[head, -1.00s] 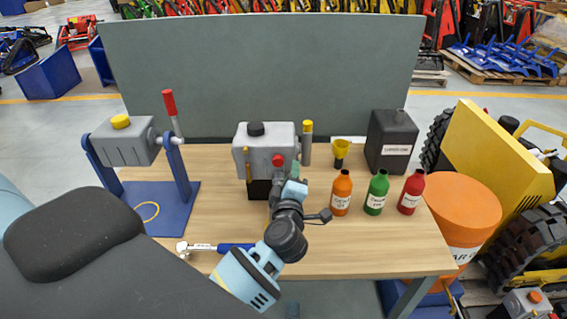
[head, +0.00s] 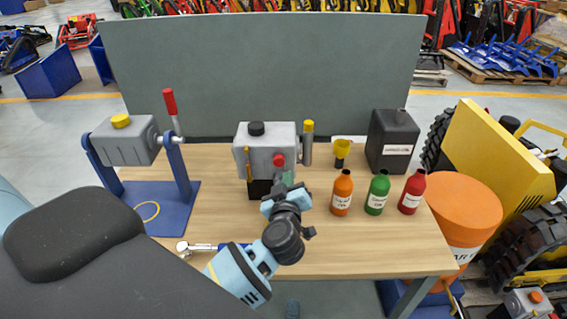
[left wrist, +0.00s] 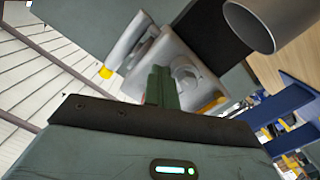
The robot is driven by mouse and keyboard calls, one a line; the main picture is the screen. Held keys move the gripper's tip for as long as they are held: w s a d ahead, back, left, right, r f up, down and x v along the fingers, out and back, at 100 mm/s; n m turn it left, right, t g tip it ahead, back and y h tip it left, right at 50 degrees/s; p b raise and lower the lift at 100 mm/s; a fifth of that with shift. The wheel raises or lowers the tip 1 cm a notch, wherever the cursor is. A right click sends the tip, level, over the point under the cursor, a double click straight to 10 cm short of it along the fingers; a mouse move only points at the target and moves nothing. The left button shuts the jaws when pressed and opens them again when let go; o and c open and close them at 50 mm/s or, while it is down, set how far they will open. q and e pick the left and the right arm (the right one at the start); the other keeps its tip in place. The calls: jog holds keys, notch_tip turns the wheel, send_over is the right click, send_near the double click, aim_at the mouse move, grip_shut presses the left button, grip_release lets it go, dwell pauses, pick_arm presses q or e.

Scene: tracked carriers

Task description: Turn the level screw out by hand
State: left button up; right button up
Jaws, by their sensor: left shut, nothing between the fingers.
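The grey gear housing (head: 268,141) stands on the bench with a black cap on top and a red knob (head: 278,160) on its front. My left gripper (head: 287,179) is in front of the housing's lower right side. In the left wrist view its green fingers (left wrist: 161,88) are shut with nothing between them. A round grey screw-like head (left wrist: 186,78) is on the housing face just beside the fingertips. I cannot tell whether they touch it, or whether it is the level screw. The head view hides this spot behind my gripper. My right gripper is not in view.
Orange (head: 342,193), green (head: 377,192) and red (head: 411,192) bottles stand to the right. A blue stand (head: 160,208) is at left.

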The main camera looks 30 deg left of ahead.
aim_at(267, 146)
pick_arm(q)
jog(key=o, duration=0.8)
jog(key=shift+n+y, duration=0.5)
jog(key=shift+y, duration=0.3)
jog(key=a+r, duration=0.1)
jog(key=s+a+r, duration=0.1)
jog(key=r, duration=0.1)
jog(key=a+r, duration=0.1)
jog(key=shift+s+a+r, duration=0.25)
jog(key=shift+r, duration=0.15)
jog(key=shift+c, duration=0.2)
jog(key=shift+s+a, duration=0.2)
jog(key=shift+s, duration=0.1)
jog(key=shift+w+d, duration=0.15)
jog(key=shift+w, duration=0.1)
jog(key=shift+s+r, duration=0.15)
jog(key=shift+r, duration=0.25)
jog(key=shift+s+a+r, duration=0.1)
jog(key=shift+a+r, duration=0.4)
jog(key=shift+r, duration=0.4)
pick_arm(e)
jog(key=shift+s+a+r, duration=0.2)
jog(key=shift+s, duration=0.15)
pick_arm(q)
jog(key=shift+c, duration=0.5)
grip_shut()
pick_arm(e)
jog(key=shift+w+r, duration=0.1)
